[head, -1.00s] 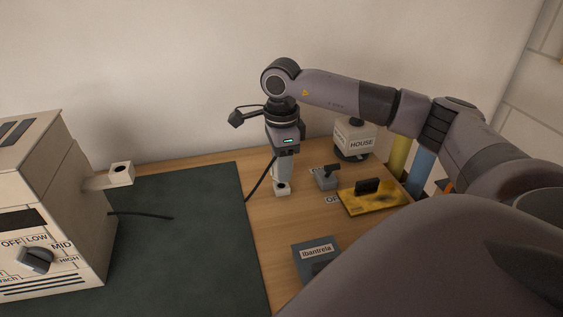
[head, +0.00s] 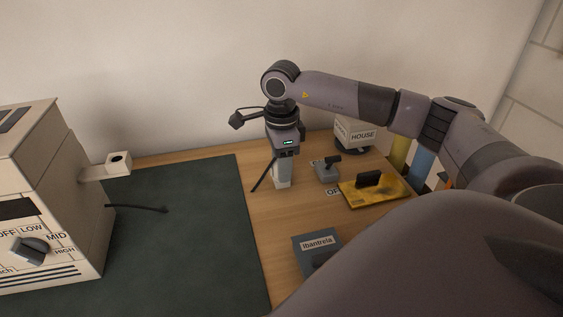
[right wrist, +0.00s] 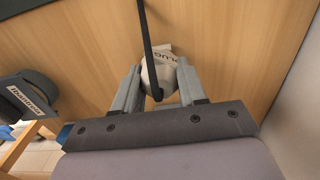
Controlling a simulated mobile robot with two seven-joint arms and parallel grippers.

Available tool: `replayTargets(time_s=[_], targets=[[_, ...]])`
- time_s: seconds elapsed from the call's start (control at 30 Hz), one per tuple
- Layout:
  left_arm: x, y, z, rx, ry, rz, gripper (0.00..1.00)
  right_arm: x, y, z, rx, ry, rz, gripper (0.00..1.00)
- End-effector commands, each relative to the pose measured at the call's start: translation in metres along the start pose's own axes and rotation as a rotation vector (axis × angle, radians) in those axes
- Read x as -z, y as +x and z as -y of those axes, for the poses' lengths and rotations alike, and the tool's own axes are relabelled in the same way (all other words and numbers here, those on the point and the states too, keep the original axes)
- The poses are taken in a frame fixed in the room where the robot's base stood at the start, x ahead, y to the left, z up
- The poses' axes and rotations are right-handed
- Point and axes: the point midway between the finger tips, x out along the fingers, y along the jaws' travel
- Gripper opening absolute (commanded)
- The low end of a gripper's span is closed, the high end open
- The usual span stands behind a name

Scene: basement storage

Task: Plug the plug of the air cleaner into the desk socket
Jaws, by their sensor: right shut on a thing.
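The beige machine with an OFF/LOW/MID/HIGH dial (head: 85,185) stands at the left in the head view. My right gripper (head: 282,182) points down over the wooden desk. It is shut on a pale plug (right wrist: 160,72), partly lettered in the right wrist view, with a black cable (right wrist: 147,35) at it. The fingers hide much of the plug in the head view. My left gripper is not in view.
A dark green mat (head: 200,230) covers the desk's left part, with a black cable (head: 138,208) on it. Right of the gripper are a grey lever switch (head: 327,170), a yellow plate with black handle (head: 375,190), a HOUSE-labelled box (head: 356,133) and a grey labelled block (head: 316,245).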

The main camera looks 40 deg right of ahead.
Motion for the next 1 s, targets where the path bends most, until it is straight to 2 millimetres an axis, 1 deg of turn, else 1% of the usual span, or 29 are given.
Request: replayTargets(time_s=[0.07,0.1,0.17,0.2,0.43,0.53,0.67,0.83,1.0], targets=[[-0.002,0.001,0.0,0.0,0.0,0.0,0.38,0.0,0.003,0.0,0.0,0.0,0.0,0.05],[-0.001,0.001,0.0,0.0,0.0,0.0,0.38,0.0,0.002,0.0,0.0,0.0,0.0,0.48],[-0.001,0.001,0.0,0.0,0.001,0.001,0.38,0.0,0.002,0.0,0.0,0.0,0.0,0.67],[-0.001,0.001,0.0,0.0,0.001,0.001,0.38,0.0,0.002,0.0,0.0,0.0,0.0,0.71],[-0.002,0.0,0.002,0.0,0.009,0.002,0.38,0.0,0.002,0.0,0.0,0.0,0.0,0.71],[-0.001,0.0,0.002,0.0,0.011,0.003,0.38,0.0,-0.003,0.001,0.002,0.0,0.002,0.71],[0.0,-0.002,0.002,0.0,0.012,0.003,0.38,-0.001,-0.021,0.001,0.003,0.0,0.003,0.71],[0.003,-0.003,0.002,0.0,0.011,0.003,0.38,-0.001,-0.05,0.001,0.003,0.0,0.003,0.71],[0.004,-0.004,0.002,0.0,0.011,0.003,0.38,-0.001,-0.067,0.0,0.001,0.0,0.002,0.71]])
